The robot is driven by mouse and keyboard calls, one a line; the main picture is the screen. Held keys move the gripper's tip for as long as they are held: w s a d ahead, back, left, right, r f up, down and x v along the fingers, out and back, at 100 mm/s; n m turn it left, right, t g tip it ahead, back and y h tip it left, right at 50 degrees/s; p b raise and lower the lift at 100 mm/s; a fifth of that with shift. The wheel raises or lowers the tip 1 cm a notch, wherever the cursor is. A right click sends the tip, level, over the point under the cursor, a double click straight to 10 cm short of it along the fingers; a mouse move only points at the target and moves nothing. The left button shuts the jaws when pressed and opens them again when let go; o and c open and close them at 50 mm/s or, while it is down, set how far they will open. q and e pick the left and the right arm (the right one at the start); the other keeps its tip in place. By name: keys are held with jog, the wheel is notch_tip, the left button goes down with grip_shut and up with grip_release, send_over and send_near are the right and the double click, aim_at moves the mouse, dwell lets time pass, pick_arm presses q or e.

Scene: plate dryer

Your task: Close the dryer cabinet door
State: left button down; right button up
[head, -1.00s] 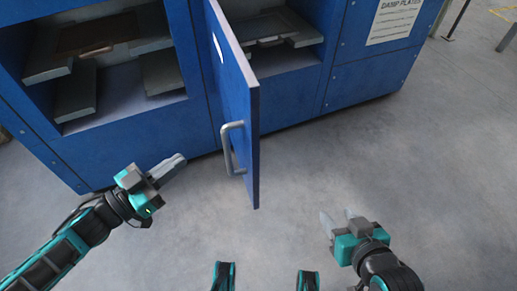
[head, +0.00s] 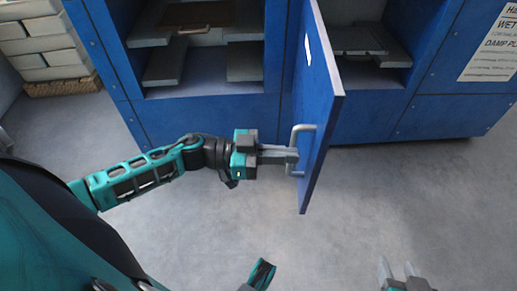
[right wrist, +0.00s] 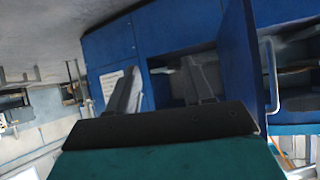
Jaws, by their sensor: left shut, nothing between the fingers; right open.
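The blue dryer cabinet door (head: 319,110) stands open, sticking out from the cabinet (head: 215,113) between its two compartments. A grey bar handle (head: 302,130) is on the door's left face. My left gripper (head: 296,157) is shut and empty, with its fingertips at the handle; I cannot tell whether they touch it. My right gripper (head: 399,272) is open and empty at the bottom edge of the head view, away from the door. In the right wrist view the door (right wrist: 240,55) and its handle (right wrist: 271,75) show at the right, beyond the fingers (right wrist: 163,95).
Both compartments hold grey shelves (head: 245,60). A paper sign (head: 495,48) is on the cabinet's right part. White bricks (head: 38,45) are stacked at the far left. The grey floor (head: 400,200) right of the door is clear.

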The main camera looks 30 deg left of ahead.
aim_at(316, 156)
pick_arm(q)
jog(key=shift+x, duration=1.7)
